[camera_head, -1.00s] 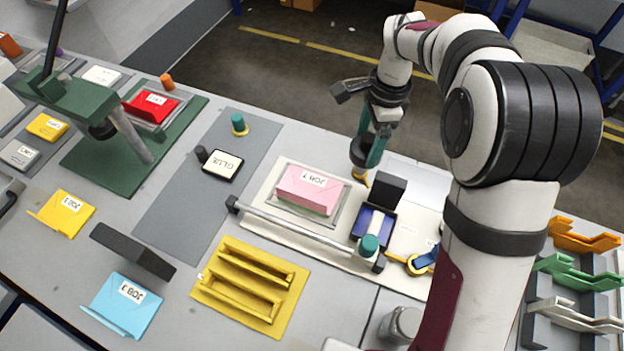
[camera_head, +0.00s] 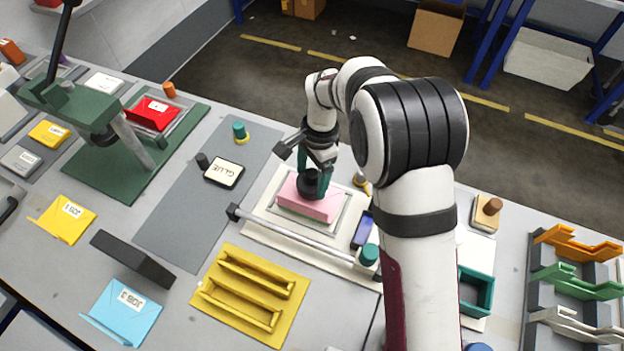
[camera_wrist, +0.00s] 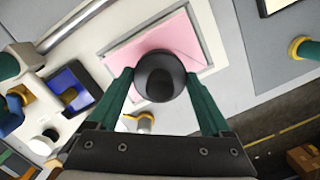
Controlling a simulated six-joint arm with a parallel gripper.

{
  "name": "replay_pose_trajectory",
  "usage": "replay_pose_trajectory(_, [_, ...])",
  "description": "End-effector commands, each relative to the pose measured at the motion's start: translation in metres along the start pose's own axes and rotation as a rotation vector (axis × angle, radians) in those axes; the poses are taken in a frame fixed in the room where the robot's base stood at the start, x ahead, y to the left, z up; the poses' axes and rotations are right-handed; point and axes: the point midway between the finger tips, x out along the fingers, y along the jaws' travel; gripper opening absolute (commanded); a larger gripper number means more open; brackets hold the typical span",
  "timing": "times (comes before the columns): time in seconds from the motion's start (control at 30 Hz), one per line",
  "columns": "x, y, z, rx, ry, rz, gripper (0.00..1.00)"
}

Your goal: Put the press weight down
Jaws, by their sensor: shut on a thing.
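My gripper (camera_head: 314,182) is shut on the press weight (camera_head: 311,186), a dark round knob-like piece. In the wrist view the press weight (camera_wrist: 160,76) sits between the two green fingers. It is over the pink envelope (camera_head: 308,206), which lies in a pale frame on the white plotter bed (camera_head: 262,234). The pink envelope also shows in the wrist view (camera_wrist: 125,55), partly hidden behind the weight. I cannot tell whether the weight touches the envelope.
A rail (camera_head: 295,236) with a teal knob (camera_head: 369,254) runs in front of the envelope. A blue box (camera_head: 362,231) stands to its right, partly hidden by my arm. A glue pad (camera_head: 224,172) lies left, and a yellow rack (camera_head: 250,292) in front.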

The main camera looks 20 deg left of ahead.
Motion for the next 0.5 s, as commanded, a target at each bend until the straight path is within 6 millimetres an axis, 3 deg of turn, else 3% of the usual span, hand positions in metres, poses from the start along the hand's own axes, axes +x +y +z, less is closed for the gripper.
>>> replay_pose_trajectory(0.13, [0.018, 0.0, -0.003, 0.001, 0.001, -0.001, 0.0])
replay_pose_trajectory(0.5, [0.022, 0.0, -0.004, 0.001, 0.0, -0.001, 0.0])
